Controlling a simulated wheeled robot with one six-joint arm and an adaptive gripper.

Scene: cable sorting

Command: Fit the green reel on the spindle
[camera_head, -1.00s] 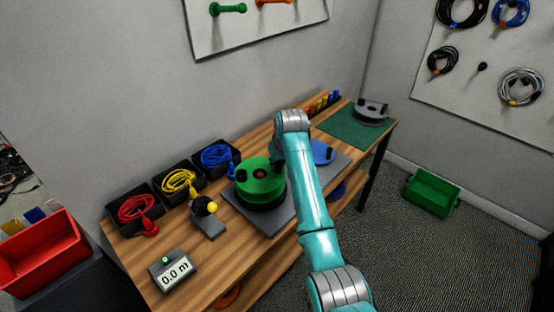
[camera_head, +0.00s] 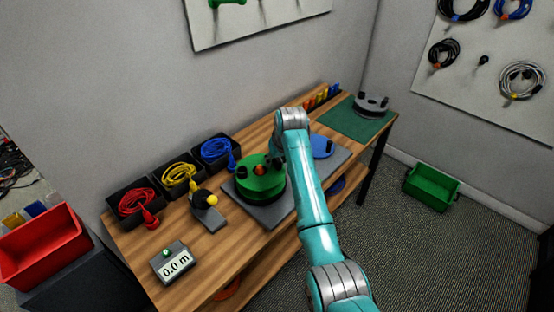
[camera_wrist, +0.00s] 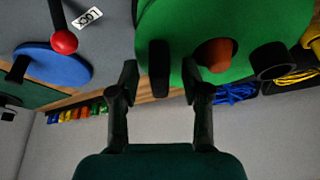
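The green reel (camera_head: 262,186) sits over a dark round base on a grey plate (camera_head: 243,209) on the bench. An orange-red piece (camera_head: 259,170) shows at its centre; I cannot tell how far down the reel sits on the spindle. The reel fills the top of the wrist view (camera_wrist: 228,30), with the orange centre piece (camera_wrist: 215,54) and black pegs. My gripper (camera_wrist: 159,76) is open, its two fingers on either side of one black peg (camera_wrist: 158,68), with gaps between. In the head view my gripper is mostly hidden behind my arm.
A blue disc (camera_head: 322,147) lies right of the reel; a red-balled lever (camera_wrist: 64,42) stands near it in the wrist view. Cable bins (camera_head: 215,150), a yellow-knobbed device (camera_head: 212,201) and a 0.0 m display (camera_head: 175,264) are to the left. A green mat (camera_head: 345,120) lies far right.

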